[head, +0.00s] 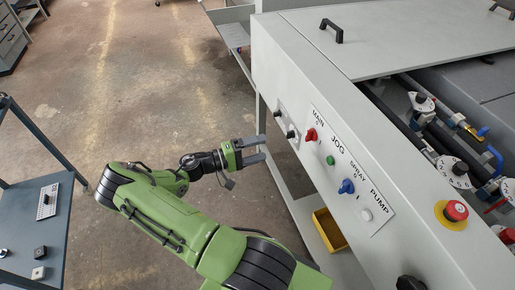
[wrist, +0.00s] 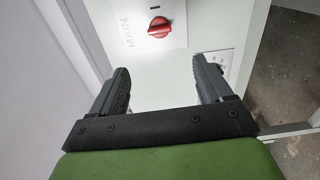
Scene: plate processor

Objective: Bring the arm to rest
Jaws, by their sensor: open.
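My green arm (head: 167,208) reaches from the bottom of the head view up to the front of the grey machine. My gripper (head: 265,149) is open and empty, its two dark fingers pointing at the machine's front panel below and left of the MAIN switch. In the wrist view the fingers of my gripper (wrist: 158,88) stand apart with nothing between them. The red MAIN switch (head: 311,135) also shows beyond the fingers in the wrist view (wrist: 159,28). Whether a fingertip touches the panel I cannot tell.
The grey machine (head: 415,245) carries a green button (head: 330,160), a blue knob (head: 346,187) and a red emergency button (head: 455,211). A yellow bin (head: 328,232) sits on a low shelf. A blue-grey cart (head: 55,222) stands at left. The floor (head: 130,85) behind the arm is clear.

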